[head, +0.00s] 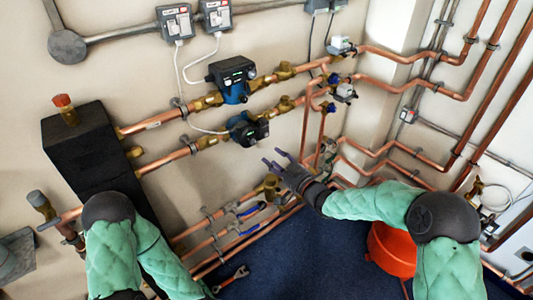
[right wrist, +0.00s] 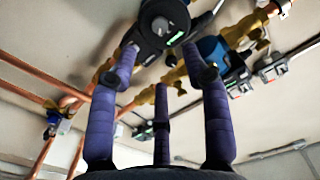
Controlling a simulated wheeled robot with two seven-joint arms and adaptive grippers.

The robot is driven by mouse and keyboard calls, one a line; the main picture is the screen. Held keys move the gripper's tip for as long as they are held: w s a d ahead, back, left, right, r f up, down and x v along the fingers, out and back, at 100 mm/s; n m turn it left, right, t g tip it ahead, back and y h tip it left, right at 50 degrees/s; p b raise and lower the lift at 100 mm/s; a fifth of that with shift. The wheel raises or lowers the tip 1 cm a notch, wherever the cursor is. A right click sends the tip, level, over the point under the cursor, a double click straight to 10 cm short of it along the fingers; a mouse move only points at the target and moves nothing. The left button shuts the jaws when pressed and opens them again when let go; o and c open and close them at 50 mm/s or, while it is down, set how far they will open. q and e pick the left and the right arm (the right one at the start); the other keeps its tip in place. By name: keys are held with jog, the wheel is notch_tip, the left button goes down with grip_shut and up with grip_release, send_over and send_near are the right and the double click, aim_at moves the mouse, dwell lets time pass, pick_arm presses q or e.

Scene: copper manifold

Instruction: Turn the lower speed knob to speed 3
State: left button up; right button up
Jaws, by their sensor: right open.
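The lower pump (head: 247,129), with a black front and blue body, sits on the lower copper pipe. In the right wrist view its round grey knob (right wrist: 160,25) shows on the black face, near a small green display (right wrist: 175,38). I cannot read the knob's setting. My right gripper (head: 276,162) is open and empty, below and right of this pump in the head view. In the right wrist view the purple fingers (right wrist: 161,62) point toward the pump face, and the tips of the two outer fingers overlap its lower edge; contact cannot be told. My left gripper is out of view.
The upper blue pump (head: 232,78) sits on the pipe above; its blue body (right wrist: 212,48) also shows in the right wrist view. Blue-handled valves (head: 250,210) lie below. A red bucket (head: 391,250) and a wrench (head: 232,278) are near the floor.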

jog(key=shift+v, duration=1)
jog(key=s+d+f+m+g+h, duration=0.1)
jog(key=s+f+m+g+h, duration=0.3)
jog(key=f, duration=0.8)
jog(key=s+d+f+m+g+h, duration=0.15)
jog(key=s+f, duration=0.45)
jog(key=f, duration=0.6)
jog(key=s+f+m+g, duration=0.1)
jog(key=s+f+g, duration=0.3)
jog(key=s, duration=0.8)
jog(key=s+f+g+h+p, duration=0.1)
jog(key=s+f+g, duration=0.3)
jog(key=s+f, duration=0.5)
jog(key=s, duration=0.4)
jog(key=shift+s+m+g, duration=0.2)
jog(key=shift+m+g, duration=0.15)
jog(key=shift+d, duration=0.15)
